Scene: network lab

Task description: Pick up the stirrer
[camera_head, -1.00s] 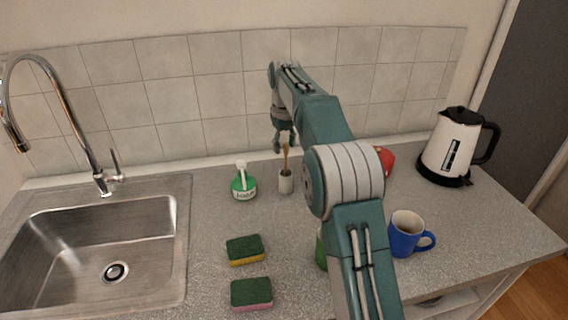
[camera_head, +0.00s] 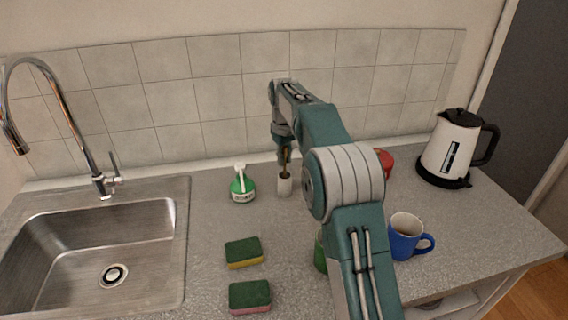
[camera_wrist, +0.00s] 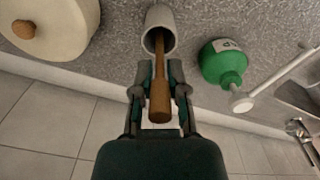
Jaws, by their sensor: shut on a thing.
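The stirrer is a brown wooden stick with a thicker handle (camera_wrist: 160,100). It stands in a small light grey cup (camera_wrist: 165,18), handle up. In the head view the cup (camera_head: 285,188) is on the counter near the tiled wall, and the stirrer shows only as a thin brown piece above it. My gripper (camera_wrist: 159,75) has its fingers on either side of the stirrer's handle, just above the cup's rim, and is shut on it. In the head view my gripper (camera_head: 285,157) points down over the cup. The stirrer's lower end is hidden inside the cup.
A green bottle with a white pump (camera_head: 243,188) stands close left of the cup. A cream pot with a wooden knob (camera_wrist: 55,22) is on its other side. Two sponges (camera_head: 244,252), a blue mug (camera_head: 406,236), a kettle (camera_head: 453,150) and a sink (camera_head: 183,235) lie farther off.

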